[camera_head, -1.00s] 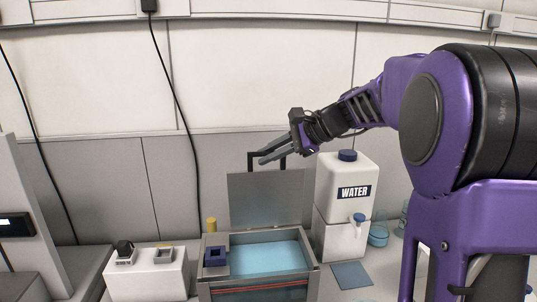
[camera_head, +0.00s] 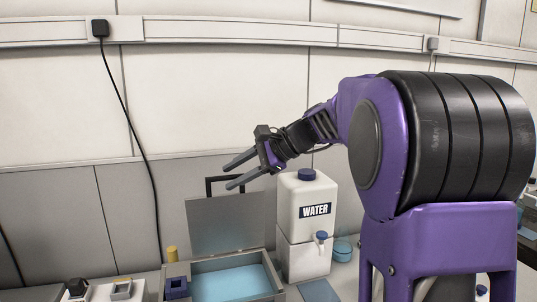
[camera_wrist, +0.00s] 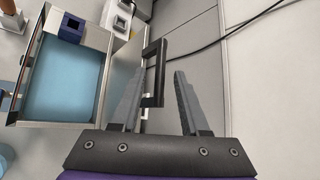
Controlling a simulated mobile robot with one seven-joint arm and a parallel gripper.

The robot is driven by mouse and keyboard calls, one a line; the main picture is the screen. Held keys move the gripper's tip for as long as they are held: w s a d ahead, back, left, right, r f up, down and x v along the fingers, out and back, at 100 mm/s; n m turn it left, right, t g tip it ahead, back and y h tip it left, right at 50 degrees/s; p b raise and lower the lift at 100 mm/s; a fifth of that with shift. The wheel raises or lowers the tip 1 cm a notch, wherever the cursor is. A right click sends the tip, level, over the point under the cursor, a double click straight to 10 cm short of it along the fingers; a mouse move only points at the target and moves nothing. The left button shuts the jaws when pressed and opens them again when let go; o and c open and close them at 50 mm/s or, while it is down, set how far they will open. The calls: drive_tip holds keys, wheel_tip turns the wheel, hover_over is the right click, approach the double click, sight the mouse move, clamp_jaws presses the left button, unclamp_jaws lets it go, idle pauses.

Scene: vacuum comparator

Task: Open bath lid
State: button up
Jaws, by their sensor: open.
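The bath (camera_head: 281,297) is an open tray of blue water at the bottom of the head view. Its grey lid (camera_head: 228,226) stands upright at the back edge, clear of the water. The lid's black handle (camera_head: 209,188) is at its top. My gripper (camera_head: 227,177) is open and empty beside the handle. In the wrist view the black handle (camera_wrist: 161,73) appears between the fingers of my gripper (camera_wrist: 158,73), with no clear contact. The lid (camera_wrist: 122,65) shows there nearly edge-on, partly behind one finger.
A white water container (camera_head: 306,238) with a blue cap and tap stands right of the bath. A dark blue square piece (camera_head: 176,288) sits on the bath's left side, with a yellow cylinder (camera_head: 171,253) behind it. A black cable (camera_head: 138,130) hangs along the wall.

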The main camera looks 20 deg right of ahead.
drive_tip(key=v, duration=1.5)
drive_tip(key=shift+w, duration=0.1)
